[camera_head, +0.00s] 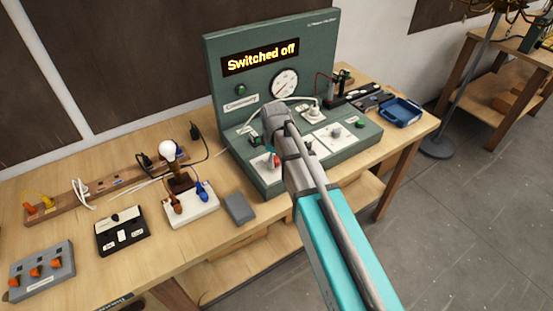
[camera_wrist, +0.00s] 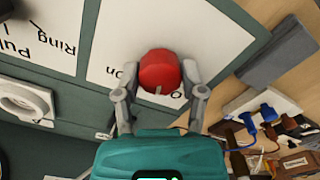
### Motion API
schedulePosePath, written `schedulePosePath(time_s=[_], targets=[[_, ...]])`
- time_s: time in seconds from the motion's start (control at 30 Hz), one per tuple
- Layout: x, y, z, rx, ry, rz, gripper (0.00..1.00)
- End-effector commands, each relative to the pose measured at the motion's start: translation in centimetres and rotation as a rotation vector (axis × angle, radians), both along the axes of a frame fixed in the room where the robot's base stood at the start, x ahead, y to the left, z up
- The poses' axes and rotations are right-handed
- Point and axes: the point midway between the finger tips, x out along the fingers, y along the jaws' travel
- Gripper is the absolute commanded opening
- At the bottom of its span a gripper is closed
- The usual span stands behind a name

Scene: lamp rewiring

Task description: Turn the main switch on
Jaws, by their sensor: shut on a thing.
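The main switch is a round red knob (camera_wrist: 159,70) with a small pale mark on its edge, on a white labelled plate (camera_wrist: 165,28) of the green test panel. My gripper (camera_wrist: 160,84) is shut on the knob, one finger on each side. The label under the knob is partly covered; the letters "on" show beside the left finger. In the head view the red knob (camera_head: 274,161) shows at the panel's lower front, beside my arm, which hides the fingers.
A grey block (camera_head: 239,208) lies just left of the panel (camera_head: 345,150). A blue tray (camera_head: 401,111) stands at right.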

Motion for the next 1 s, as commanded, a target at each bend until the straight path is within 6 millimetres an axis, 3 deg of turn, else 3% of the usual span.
schedulePosePath(time_s=[1.0], targets=[[0.46,0.28,0.07,0.004,-0.008,-0.94,0.05]])
